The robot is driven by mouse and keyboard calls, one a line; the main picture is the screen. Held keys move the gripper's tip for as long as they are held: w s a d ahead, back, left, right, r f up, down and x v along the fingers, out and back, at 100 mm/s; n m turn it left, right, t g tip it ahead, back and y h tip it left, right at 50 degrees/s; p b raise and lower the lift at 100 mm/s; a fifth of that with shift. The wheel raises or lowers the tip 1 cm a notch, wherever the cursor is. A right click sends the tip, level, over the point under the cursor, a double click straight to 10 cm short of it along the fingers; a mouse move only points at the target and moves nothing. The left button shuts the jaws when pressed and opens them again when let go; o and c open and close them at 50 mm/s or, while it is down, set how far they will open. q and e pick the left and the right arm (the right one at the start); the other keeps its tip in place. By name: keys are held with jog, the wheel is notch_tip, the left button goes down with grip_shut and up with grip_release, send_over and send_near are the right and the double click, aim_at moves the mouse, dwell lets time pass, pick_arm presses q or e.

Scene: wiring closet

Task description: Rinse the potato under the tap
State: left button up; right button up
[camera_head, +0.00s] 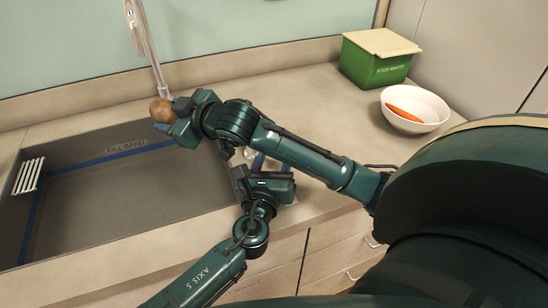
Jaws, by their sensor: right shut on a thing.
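The brown potato (161,109) is at the tips of my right gripper (170,117), which is shut on it over the back edge of the sink. A slim grey tap pipe (149,48) comes down from the top to just above the potato. I cannot tell whether water runs. The grey sink (120,205) has a blue band marked "FILL BAND" along its walls. My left gripper (256,160) is by the sink's right edge, partly hidden behind my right arm. A small pale thing shows by its fingers; I cannot tell whether they are open or shut.
A white bowl (442,104) with an orange carrot (404,112) stands on the counter at the right. Behind it is a green food waste bin (368,68) with a tan lid. A white slatted rack (29,176) sits at the sink's left edge. Counter behind my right arm is clear.

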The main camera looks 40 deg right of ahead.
pick_arm(q)
jog(key=shift+r, duration=0.1)
jog(key=c, duration=0.3)
jog(key=shift+w+a+r+m+g+h, duration=0.1)
jog(key=shift+a+m+g+h, duration=0.35)
jog(key=shift+m+g, duration=0.2)
jog(key=shift+a+m+g+h, duration=0.35)
jog(key=shift+m+g+h, duration=0.2)
jog(key=shift+g, duration=0.2)
jog(key=o, duration=1.4)
jog(key=shift+d, duration=0.1)
jog(key=shift+f, duration=0.2)
jog(key=shift+a, duration=0.3)
jog(key=v, duration=1.1)
jog(key=shift+a+r, duration=0.1)
jog(key=shift+a, duration=0.15)
